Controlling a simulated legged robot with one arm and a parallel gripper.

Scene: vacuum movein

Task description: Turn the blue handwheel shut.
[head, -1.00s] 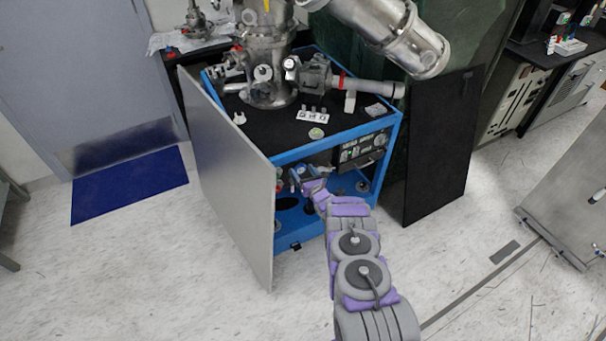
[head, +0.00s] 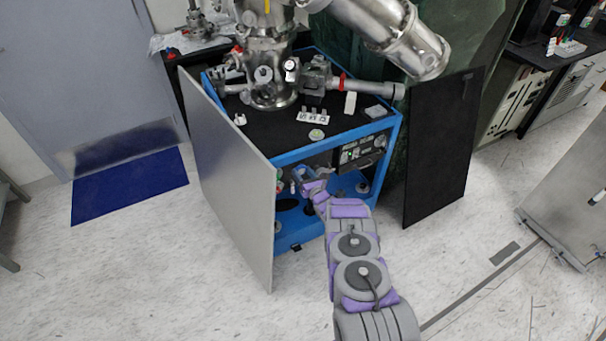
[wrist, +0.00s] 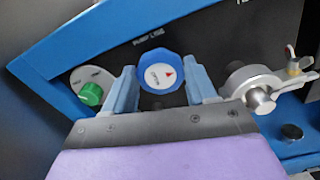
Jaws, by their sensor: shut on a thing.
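The blue handwheel (wrist: 172,56) shows in the wrist view, set in a dark panel. It has a scalloped rim and a white cap with a red arrow mark and small lettering. My gripper (wrist: 160,82) has one blue finger on each side of it and is shut on its rim. The wheel's back and stem are hidden. In the head view, my gripper (head: 302,173) reaches into the open front of the blue-framed cart (head: 398,135). The handwheel cannot be made out clearly there.
In the wrist view, a green knob (wrist: 91,94) is left of the wheel and a metal valve fitting (wrist: 252,84) right. In the head view, a grey panel (head: 235,180) stands left of the cart opening and a black panel (head: 440,150) right. The floor in front is clear.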

